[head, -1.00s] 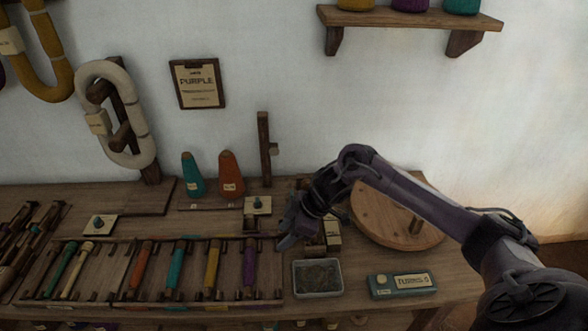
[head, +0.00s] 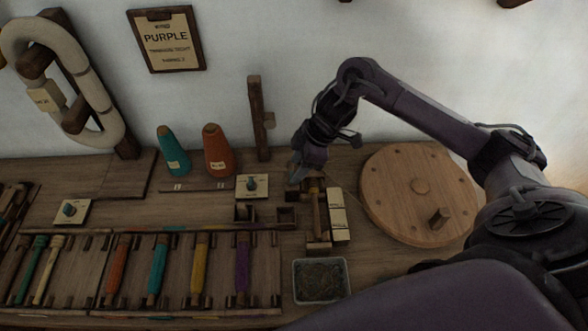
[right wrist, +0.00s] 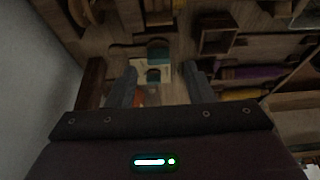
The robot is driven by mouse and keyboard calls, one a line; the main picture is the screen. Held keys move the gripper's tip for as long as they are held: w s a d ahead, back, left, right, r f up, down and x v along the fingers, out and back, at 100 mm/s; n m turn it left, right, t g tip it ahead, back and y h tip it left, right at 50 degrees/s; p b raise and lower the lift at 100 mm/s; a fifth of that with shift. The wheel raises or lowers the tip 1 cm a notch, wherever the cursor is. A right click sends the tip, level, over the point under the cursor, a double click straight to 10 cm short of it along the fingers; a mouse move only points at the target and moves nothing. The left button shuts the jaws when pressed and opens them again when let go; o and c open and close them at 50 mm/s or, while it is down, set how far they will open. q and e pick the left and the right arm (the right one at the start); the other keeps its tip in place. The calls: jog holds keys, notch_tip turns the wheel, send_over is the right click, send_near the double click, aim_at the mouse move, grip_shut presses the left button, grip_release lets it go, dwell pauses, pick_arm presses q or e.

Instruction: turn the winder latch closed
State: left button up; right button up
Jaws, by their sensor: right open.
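A teal knob on a cream plate (head: 252,185) sits on the bench left of my right gripper; I take it for the winder latch, but its marking is too small to read. My right gripper (head: 297,172) is above the bench behind the small wooden winder frame (head: 317,212). In the right wrist view, the open fingers (right wrist: 158,82) frame a teal knob on a cream plate (right wrist: 154,68), with nothing held between them. The knob looks apart from the fingers. A similar knob plate (head: 70,211) lies farther left. My left gripper is out of view.
A round wooden wheel with a peg (head: 420,190) stands at the right. A metal tray (head: 320,280) lies in front. A rack of coloured bobbins (head: 180,270) fills the front left. Teal and orange cones (head: 217,150) and an upright post (head: 257,120) stand behind the knob.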

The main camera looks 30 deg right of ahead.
aim_at(292, 174)
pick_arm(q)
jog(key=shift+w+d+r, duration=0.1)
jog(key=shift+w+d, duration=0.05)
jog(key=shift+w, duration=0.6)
pick_arm(e)
jog(key=shift+x, duration=1.55)
jog(key=c, duration=1)
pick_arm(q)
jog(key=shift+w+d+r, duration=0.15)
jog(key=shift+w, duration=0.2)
